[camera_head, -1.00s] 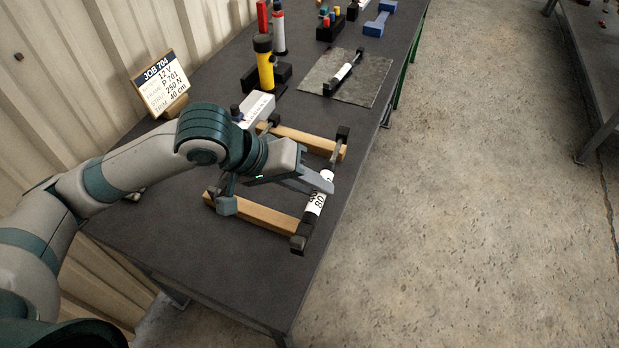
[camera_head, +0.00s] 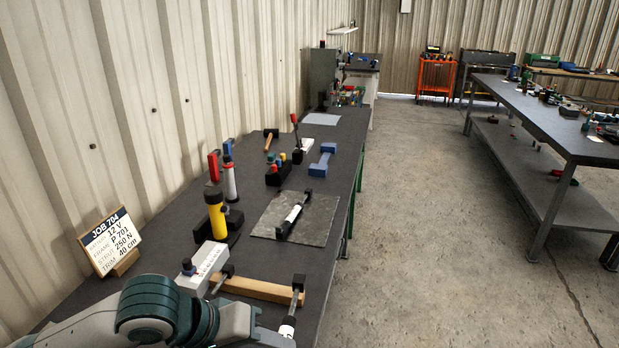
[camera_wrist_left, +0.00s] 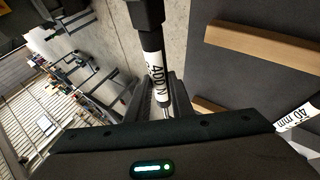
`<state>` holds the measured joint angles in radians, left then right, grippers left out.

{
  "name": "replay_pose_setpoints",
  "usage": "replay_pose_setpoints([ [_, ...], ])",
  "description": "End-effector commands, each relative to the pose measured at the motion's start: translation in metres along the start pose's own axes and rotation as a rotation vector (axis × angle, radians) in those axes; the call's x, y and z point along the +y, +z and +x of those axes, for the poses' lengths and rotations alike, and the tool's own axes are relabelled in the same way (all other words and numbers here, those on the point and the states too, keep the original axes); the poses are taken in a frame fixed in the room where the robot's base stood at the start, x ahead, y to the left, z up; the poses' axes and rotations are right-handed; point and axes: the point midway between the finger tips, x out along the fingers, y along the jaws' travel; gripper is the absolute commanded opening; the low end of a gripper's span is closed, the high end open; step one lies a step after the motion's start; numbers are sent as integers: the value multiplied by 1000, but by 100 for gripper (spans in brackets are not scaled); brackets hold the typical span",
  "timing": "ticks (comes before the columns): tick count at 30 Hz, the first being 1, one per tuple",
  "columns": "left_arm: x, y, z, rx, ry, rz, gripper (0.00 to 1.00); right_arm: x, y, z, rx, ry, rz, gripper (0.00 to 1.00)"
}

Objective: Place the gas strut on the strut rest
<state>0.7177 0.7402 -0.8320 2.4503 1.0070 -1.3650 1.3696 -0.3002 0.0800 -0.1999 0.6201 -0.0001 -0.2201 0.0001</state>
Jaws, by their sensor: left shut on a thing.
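A gas strut with a white lettered label (camera_head: 288,327) shows at the bottom of the head view. Its black far end (camera_head: 298,283) is at the right end of a wooden bar (camera_head: 258,288). In the left wrist view my left gripper (camera_wrist_left: 163,100) is shut on this strut (camera_wrist_left: 153,66), near its label. Most of my left gripper is cut off in the head view. Another strut (camera_head: 293,213) with a white label and black ends lies on a grey mat (camera_head: 262,228). I cannot tell which thing is the strut rest. My right gripper is not in view.
A white box (camera_head: 205,262), a yellow cylinder (camera_head: 216,218) in a black holder and a job sign (camera_head: 110,243) stand near the wall. A blue part (camera_head: 322,160) lies beyond the mat. The floor right of the bench (camera_head: 333,140) is clear.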

Motion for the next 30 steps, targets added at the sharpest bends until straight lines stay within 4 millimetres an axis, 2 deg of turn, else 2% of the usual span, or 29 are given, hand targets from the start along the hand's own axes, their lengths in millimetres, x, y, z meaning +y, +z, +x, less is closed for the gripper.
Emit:
replay_pose_setpoints([
  [11,-15,-19,-12,27,-2,-18,0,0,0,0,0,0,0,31],
  [21,-60,-43,-38,59,-19,-60,0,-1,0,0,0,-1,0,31],
  [30,-96,-49,-57,71,-35,-90,0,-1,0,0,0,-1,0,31],
])
